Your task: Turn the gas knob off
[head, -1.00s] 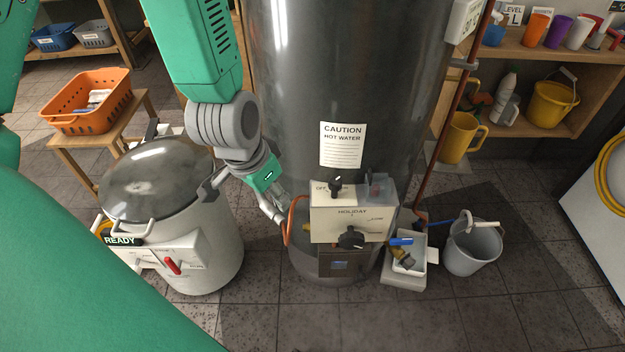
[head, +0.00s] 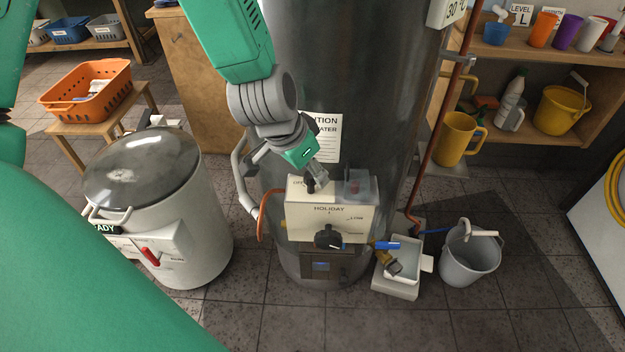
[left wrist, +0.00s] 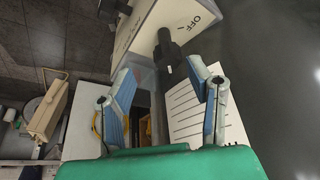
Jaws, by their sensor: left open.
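The grey water heater (head: 345,110) carries a cream control box (head: 350,222). A small black knob (head: 311,186) stands on the box's top by lettering that reads OFF in the left wrist view. A larger black dial (head: 329,236) is on the box's front, by HOLIDAY and LOW. My left gripper (head: 317,174) is at the small knob, partly hiding it. In the left wrist view the open left gripper (left wrist: 160,72) has its blue-padded fingers spread, with the small black knob (left wrist: 166,48) between and just beyond the tips. Contact cannot be told. My right gripper is not seen.
A clear cover (head: 358,183) sits beside the small knob on the box. An orange pipe (head: 262,215) curves at the box's left. A lidded white boiler (head: 180,235) stands to the left. A white tray (head: 401,266) and grey bucket (head: 470,255) stand to the right.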

